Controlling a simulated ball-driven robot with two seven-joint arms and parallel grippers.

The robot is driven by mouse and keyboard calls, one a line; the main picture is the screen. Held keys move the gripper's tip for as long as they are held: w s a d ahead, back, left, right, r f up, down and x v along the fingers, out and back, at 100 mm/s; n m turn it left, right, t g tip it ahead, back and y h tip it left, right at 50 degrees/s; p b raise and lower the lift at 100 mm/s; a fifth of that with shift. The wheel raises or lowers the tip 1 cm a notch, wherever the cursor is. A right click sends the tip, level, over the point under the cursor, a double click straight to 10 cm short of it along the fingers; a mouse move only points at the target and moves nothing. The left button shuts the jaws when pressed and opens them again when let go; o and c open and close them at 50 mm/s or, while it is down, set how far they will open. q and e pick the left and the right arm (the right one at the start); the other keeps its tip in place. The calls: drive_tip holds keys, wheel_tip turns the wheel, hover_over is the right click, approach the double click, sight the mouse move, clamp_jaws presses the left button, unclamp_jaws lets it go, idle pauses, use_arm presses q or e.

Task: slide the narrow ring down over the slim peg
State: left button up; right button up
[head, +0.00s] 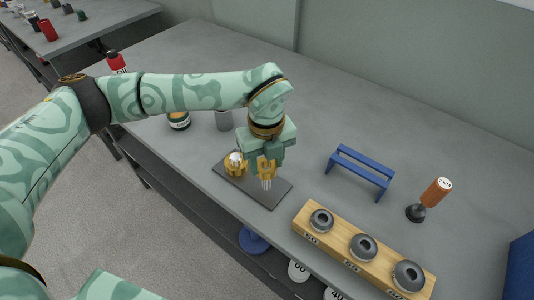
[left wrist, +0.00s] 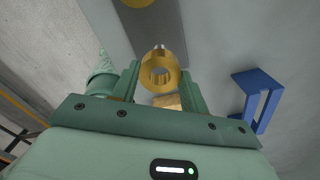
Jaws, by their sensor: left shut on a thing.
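My left gripper (head: 266,162) is shut on the narrow ring (head: 266,170), a brass-coloured ring, over the right part of a dark base plate (head: 228,178). The slim peg (head: 267,184), silvery, shows just below the ring in the head view. I cannot tell whether the ring is around its tip or only above it. A wider brass piece (head: 235,169) with a silvery top stands on the plate's left part. My right gripper is out of view.
A wooden block (head: 328,241) with several grey rings lies at the front right. A blue stand (head: 362,169) and an orange-handled tool (head: 436,191) are behind it. A grey cylinder (head: 223,121) and a dark jar (head: 179,121) stand left of the gripper. The back of the bench is clear.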

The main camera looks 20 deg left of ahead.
sight(267, 178)
use_arm(q)
drive_tip(key=shift+f, duration=0.4)
drive_tip(key=shift+r+p, duration=0.1)
drive_tip(key=shift+p, duration=0.65)
idle(1.3)
drive_tip(key=shift+f+b, duration=1.2)
drive_tip(key=shift+f, duration=1.6)
drive_tip(key=o, duration=1.1)
drive_tip(key=shift+o, duration=0.2)
wheel_tip(267, 178, up, 16)
drive_tip(key=p, duration=0.3)
drive_tip(key=shift+r, duration=0.15)
